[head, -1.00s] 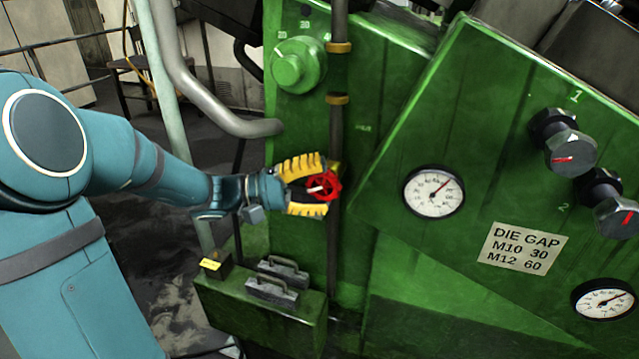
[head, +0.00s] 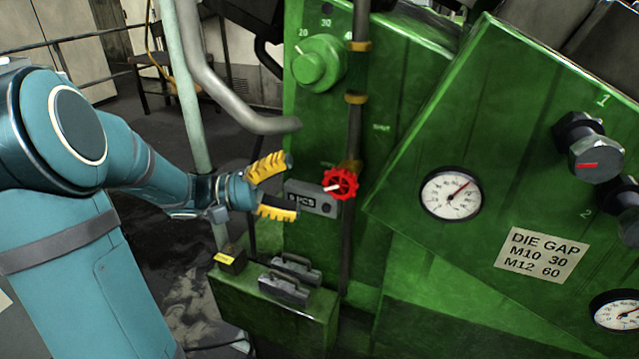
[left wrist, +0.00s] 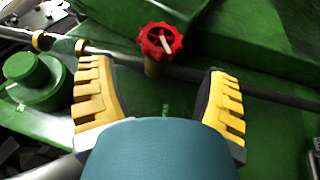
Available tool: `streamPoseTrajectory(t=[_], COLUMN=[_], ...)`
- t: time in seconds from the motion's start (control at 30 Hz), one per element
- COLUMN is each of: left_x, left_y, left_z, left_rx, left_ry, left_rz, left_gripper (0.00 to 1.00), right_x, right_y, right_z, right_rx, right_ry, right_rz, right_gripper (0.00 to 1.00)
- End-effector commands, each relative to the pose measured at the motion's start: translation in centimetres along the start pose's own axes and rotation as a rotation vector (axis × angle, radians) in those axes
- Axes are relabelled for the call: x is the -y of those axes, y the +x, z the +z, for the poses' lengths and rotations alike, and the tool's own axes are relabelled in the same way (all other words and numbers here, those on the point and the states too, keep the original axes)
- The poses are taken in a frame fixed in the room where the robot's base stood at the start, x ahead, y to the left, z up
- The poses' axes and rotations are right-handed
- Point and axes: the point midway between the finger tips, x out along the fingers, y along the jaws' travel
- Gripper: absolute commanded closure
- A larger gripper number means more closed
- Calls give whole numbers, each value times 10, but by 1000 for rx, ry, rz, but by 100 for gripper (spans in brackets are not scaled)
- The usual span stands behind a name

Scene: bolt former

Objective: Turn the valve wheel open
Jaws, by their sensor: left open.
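The red valve wheel (head: 340,183) sits on a vertical pipe (head: 353,130) at the front of the green machine. A pale pointer mark shows on the wheel. In the left wrist view the wheel (left wrist: 160,41) lies beyond the fingertips, between their lines and apart from them. My left gripper (head: 281,186) is open and empty, with yellow pads, a little left of the wheel. It also shows open in the left wrist view (left wrist: 155,92). My right gripper is not in view.
A green knob (head: 319,63) stands up and left of the wheel. A round gauge (head: 451,193) and bolt-shaped knobs (head: 590,146) are on the right panel. Two grey handled blocks (head: 285,287) lie on a green ledge below. A grey bent pipe (head: 215,80) runs at left.

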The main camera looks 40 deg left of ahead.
Motion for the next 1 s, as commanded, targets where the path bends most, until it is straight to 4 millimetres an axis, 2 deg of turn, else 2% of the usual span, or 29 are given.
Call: streamPoseTrajectory(t=[0.1, 0.3, 0.9, 1.0], left_x=[0, 0, 0, 6], left_y=[-20, -38, -40, -36], left_z=[0, 0, 0, 0], left_rx=[-3, -1, 1, 5], left_ry=[-1, 0, 0, -18], left_rz=[-1, 0, 0, -18], left_gripper=[23, 23, 23, 23], right_x=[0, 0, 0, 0], right_y=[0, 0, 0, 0], right_z=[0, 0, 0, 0], right_rx=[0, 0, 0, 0], right_ry=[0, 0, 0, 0], right_rz=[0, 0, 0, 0], right_gripper=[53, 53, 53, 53])
